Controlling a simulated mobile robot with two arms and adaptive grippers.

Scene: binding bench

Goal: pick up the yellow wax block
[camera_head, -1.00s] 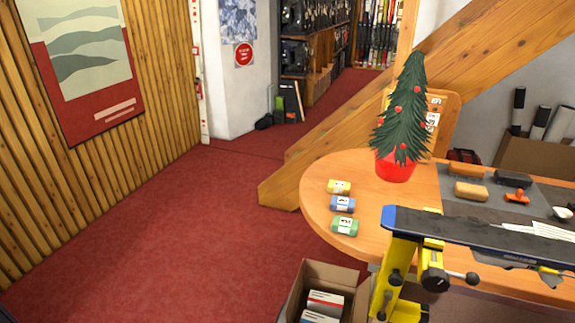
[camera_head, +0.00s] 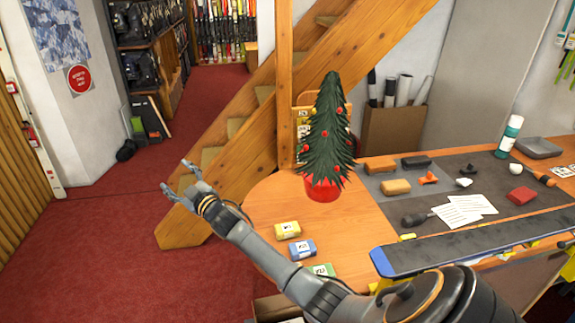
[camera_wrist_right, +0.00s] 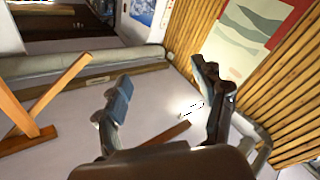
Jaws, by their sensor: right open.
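The yellow wax block (camera_head: 287,230) lies on the left end of the wooden table in the head view, with a white label on it. A blue block (camera_head: 302,249) and a green block (camera_head: 323,270) lie in a row in front of it. My right gripper (camera_head: 177,180) is open and empty, held out left of the table edge, apart from the yellow block. Its two spread fingers also show in the right wrist view (camera_wrist_right: 160,108), with no block between them. My right forearm covers part of the table's left edge. My left gripper is not in view.
A small decorated tree in a red pot (camera_head: 322,188) stands close behind the yellow block. A wooden stair (camera_head: 240,130) rises behind the table. Red floor (camera_head: 100,260) is open to the left.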

